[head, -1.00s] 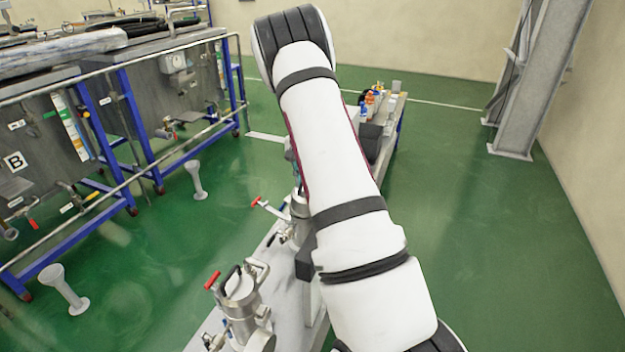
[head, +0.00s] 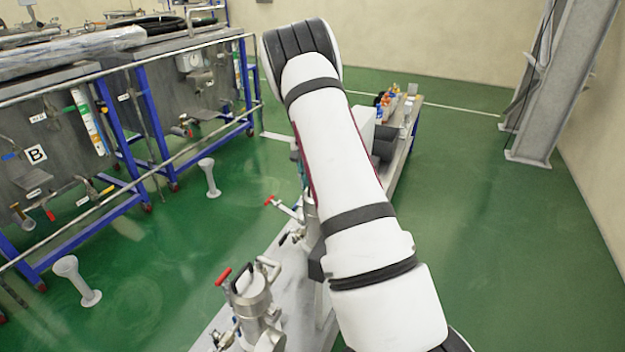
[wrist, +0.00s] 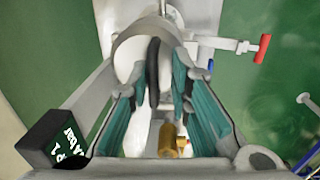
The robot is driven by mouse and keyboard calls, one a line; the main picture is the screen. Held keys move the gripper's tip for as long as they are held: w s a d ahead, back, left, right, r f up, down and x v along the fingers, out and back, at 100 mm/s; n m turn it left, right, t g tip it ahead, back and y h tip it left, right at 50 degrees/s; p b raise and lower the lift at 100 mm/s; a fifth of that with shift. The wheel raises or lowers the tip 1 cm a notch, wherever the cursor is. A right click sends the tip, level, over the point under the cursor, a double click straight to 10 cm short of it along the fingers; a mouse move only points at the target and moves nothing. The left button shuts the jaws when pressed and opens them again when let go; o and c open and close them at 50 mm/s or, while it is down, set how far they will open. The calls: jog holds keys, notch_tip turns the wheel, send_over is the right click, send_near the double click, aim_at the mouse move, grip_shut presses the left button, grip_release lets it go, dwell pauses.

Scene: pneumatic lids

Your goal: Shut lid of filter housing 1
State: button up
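In the head view a silver filter housing (head: 255,305) with a red valve handle and a dark handle on top stands on the bench at the front. A second housing (head: 309,211) behind it is mostly hidden by my arm. I cannot read which is number 1. In the wrist view a silver cylindrical housing (wrist: 130,54) lies just beyond my gripper (wrist: 162,88). Its black curved handle (wrist: 153,70) shows between the teal-padded fingers, which stand apart. Contact with the handle cannot be told. My gripper is hidden in the head view.
A grey bench (head: 286,328) carries the housings, with bottles (head: 388,97) at its far end. A red valve handle (wrist: 262,48) sticks out to the right in the wrist view. Blue-framed tanks (head: 60,140) with a rail stand left. Green floor is clear to the right.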

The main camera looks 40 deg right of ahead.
jog(key=shift+d+r, duration=0.1)
jog(key=shift+r, duration=0.05)
jog(key=shift+r, duration=0.25)
notch_tip(320, 180, up, 11)
jog(key=shift+w+a+r, duration=0.15)
jog(key=shift+w+a, duration=0.05)
jog(key=shift+w, duration=0.25)
dwell(0.4)
